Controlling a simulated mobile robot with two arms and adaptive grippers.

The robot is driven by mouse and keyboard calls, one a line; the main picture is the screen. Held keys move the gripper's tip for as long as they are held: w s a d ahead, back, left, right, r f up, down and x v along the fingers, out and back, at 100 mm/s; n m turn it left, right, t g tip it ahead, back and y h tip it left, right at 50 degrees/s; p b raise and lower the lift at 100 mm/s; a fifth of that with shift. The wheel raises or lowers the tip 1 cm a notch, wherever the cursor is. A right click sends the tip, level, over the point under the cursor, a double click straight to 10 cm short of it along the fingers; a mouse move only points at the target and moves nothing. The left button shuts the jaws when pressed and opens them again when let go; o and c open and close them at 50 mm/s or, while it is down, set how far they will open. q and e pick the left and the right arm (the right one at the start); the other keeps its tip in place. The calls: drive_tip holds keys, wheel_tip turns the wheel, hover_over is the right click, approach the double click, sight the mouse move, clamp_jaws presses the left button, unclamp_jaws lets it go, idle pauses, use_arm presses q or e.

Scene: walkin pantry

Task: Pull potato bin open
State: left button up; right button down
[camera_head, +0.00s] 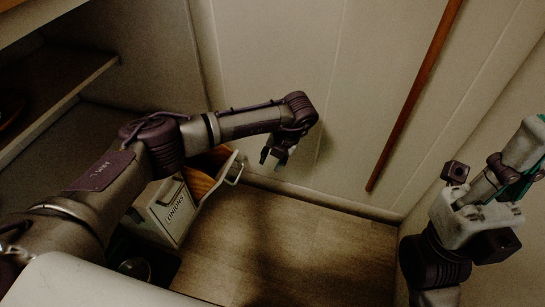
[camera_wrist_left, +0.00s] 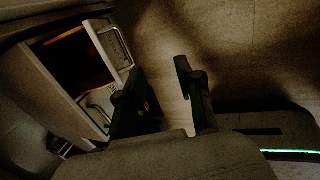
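A bin labelled ONIONS (camera_head: 172,212) has a pale front and stands low at the shelf unit. Beside it, a second bin (camera_head: 231,168) sticks out further, with a pale front, a handle and a brown interior showing. Its label is not visible, so I cannot tell if it is the potato bin. In the left wrist view this bin (camera_wrist_left: 112,45) shows its dark open inside and front handle. My left gripper (camera_head: 273,156) is just beyond its front, apart from it; the left wrist view shows its fingers (camera_wrist_left: 166,95) spread and empty. My right arm is at the right edge; its fingers are unclear.
Dark shelves (camera_head: 62,85) stand at the left. A pale panelled wall (camera_head: 270,60) is behind, with a brown pole (camera_head: 415,95) against it. The wooden floor (camera_head: 300,245) is clear in front of the bins.

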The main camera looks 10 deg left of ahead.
use_arm(q)
drive_tip(key=shift+d+r, duration=0.1)
idle(0.3)
drive_tip(key=v, duration=1.2)
